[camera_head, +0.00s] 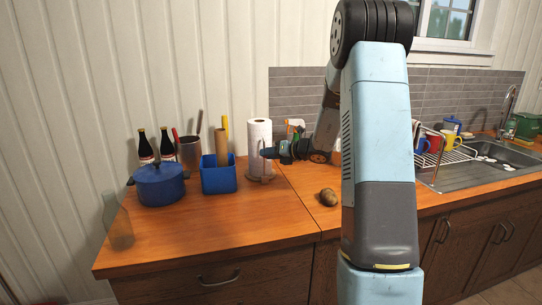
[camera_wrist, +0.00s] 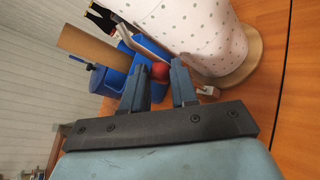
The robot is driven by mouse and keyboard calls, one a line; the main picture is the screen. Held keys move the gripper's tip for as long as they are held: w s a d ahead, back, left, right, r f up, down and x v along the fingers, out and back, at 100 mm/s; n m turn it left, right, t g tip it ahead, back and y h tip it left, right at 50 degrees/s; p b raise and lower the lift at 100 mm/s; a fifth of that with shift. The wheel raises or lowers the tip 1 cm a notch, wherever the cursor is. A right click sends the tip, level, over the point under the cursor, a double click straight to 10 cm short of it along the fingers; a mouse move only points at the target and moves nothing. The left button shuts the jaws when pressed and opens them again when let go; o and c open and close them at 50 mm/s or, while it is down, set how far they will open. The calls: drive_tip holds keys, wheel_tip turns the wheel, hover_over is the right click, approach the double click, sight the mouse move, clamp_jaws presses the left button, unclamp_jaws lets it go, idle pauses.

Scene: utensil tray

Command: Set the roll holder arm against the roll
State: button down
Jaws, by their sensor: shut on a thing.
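The paper roll (camera_head: 258,134) stands upright on its round wooden base at the back of the counter. In the wrist view the white, dotted roll (camera_wrist: 195,28) fills the top right, with the base (camera_wrist: 252,55) below it.
A blue bin (camera_head: 218,180) with a cardboard tube (camera_head: 221,148) stands left of the roll. A blue pot (camera_head: 159,184) and dark bottles (camera_head: 146,146) are farther left. A potato-like object (camera_head: 328,197) lies to the right. The counter's front (camera_head: 235,221) is clear.

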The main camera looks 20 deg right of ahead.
drive_tip(key=shift+w+a+r, duration=0.25)
drive_tip(key=shift+a+r, duration=0.05)
drive_tip(key=shift+r, duration=0.15)
drive_tip(key=c, duration=1.1)
unclamp_jaws()
drive_tip(key=shift+c, duration=0.2)
drive_tip(key=shift+o, duration=1)
drive_tip(key=shift+a+f, duration=0.1)
drive_tip(key=shift+f, duration=0.2)
drive_tip(key=shift+d, duration=0.25)
drive_tip(key=v, duration=1.3)
drive_tip(key=shift+s, duration=0.3)
drive_tip(key=shift+d, duration=0.1)
